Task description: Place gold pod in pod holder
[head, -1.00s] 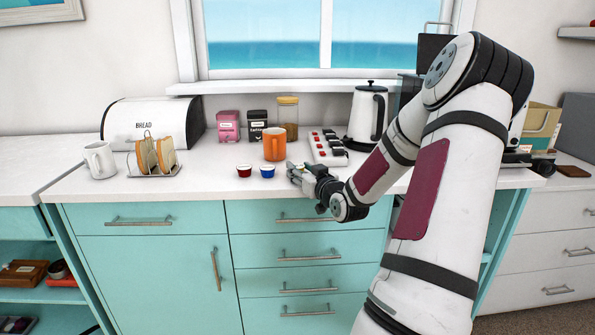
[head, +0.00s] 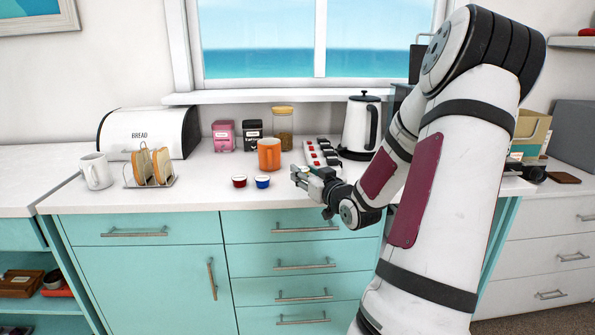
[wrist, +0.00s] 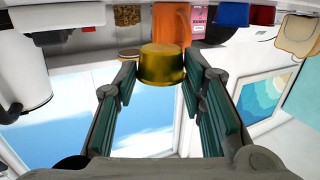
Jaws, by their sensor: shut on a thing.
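The gold pod (wrist: 162,64) is between the fingertips of my gripper (wrist: 164,82) in the wrist view. The gripper is shut on it. In the head view my gripper (head: 304,178) is at the counter's front edge, just in front of the pod holder; I cannot make out the gold pod there.
A red pod (head: 239,181) and a blue pod (head: 262,181) stand on the counter left of my gripper. An orange mug (head: 269,154) is behind them. A white kettle (head: 361,125) stands right of the holder.

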